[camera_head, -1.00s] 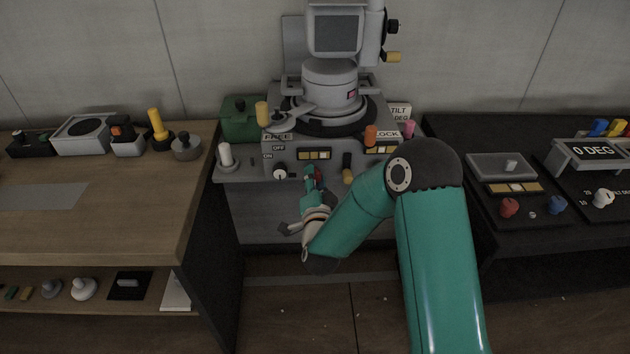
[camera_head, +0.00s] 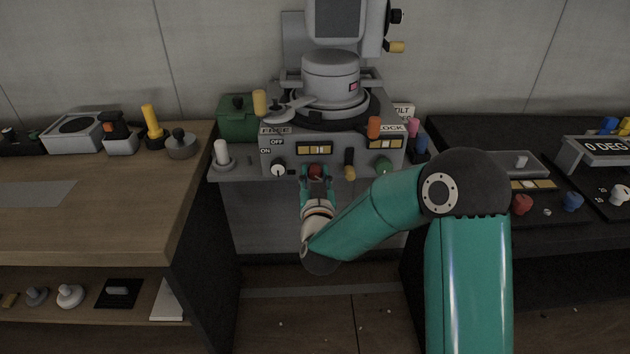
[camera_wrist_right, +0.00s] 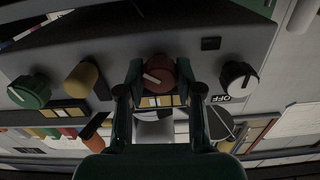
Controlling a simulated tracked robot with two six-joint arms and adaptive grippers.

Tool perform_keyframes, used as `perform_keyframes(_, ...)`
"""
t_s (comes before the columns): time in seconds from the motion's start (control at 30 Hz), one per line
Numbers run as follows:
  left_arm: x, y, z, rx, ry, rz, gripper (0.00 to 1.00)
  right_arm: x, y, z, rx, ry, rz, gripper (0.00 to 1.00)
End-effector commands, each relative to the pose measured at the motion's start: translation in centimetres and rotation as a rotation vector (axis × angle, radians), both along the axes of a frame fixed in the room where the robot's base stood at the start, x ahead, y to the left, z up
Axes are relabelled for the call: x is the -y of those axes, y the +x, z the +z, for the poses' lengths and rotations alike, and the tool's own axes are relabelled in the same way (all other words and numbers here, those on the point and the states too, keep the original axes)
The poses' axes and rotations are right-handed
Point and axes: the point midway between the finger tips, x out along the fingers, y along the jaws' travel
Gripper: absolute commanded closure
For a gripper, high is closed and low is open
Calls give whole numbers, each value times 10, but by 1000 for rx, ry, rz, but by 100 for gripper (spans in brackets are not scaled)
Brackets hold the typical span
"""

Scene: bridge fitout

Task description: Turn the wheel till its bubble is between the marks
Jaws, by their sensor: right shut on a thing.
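The instrument's grey front panel (camera_head: 287,157) carries a red wheel (camera_head: 316,171) below a yellow-lit level vial (camera_head: 314,149). My right gripper (camera_head: 317,178) reaches up from below and is shut on the red wheel. In the right wrist view, the red wheel (camera_wrist_right: 159,72) sits between the two fingers (camera_wrist_right: 160,80), its pale pointer line showing. The vial (camera_wrist_right: 160,101) shows there behind the wheel as pale yellow windows with dark bars. I cannot make out the bubble against its marks. My left gripper is not in view.
A white-pointer knob (camera_head: 278,169) with OFF/ON labels is left of the wheel. A yellow handle (camera_head: 349,165) and a green knob (camera_head: 381,166) are to its right. A wooden bench (camera_head: 100,215) stands left, a dark console (camera_head: 470,150) right.

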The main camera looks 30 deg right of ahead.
Motion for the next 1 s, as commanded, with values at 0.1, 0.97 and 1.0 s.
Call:
perform_keyframes(0.1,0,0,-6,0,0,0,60,0,0,-4,-65,-92,0,100)
perform_keyframes(0.97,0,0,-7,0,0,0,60,-4,1,-4,-487,-777,9,100)
perform_keyframes(1.0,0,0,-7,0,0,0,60,-4,1,-4,-503,-804,9,100)
